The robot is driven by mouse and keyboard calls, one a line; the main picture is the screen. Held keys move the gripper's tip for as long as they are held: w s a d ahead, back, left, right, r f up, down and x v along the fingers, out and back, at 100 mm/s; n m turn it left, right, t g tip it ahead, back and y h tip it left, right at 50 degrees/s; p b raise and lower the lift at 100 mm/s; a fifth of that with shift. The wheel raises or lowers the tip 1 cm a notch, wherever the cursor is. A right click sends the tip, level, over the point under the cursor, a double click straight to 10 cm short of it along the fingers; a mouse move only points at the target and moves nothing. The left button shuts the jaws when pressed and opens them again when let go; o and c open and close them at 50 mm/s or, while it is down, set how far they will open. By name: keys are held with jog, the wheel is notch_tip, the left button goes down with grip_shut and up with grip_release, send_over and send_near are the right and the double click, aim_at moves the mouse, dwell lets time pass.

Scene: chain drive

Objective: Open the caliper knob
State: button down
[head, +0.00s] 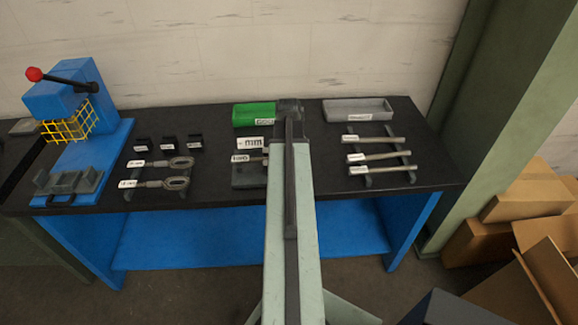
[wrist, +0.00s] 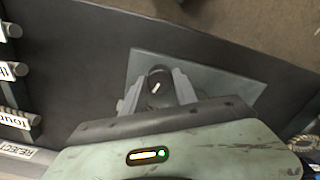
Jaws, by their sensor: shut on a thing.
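In the wrist view a round black knob (wrist: 158,80) with a white pointer mark sits on a grey-green plate (wrist: 142,62). My gripper (wrist: 157,92) is shut on the knob, with one grey finger on each side of it. The pointer mark is tilted, running from lower left to upper right. My arm hides my gripper and the knob there.
A green bin (head: 252,118) and a grey tray (head: 360,111) stand at the back of the black bench (head: 222,187). Several labelled rods (head: 380,156) lie on the right. Eye-ended parts (head: 165,183) and a blue press (head: 62,100) are on the left. Cardboard boxes (head: 528,197) stand beyond the bench.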

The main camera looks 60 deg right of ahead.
jog(key=shift+w+n, duration=0.1)
jog(key=shift+n, duration=0.9)
jog(key=c, duration=0.9)
grip_release()
jog(key=shift+c, duration=0.2)
jog(key=shift+d+r, duration=0.1)
notch_tip(320, 180, up, 8)
jog(key=p, duration=0.8)
jog(key=shift+a, duration=0.2)
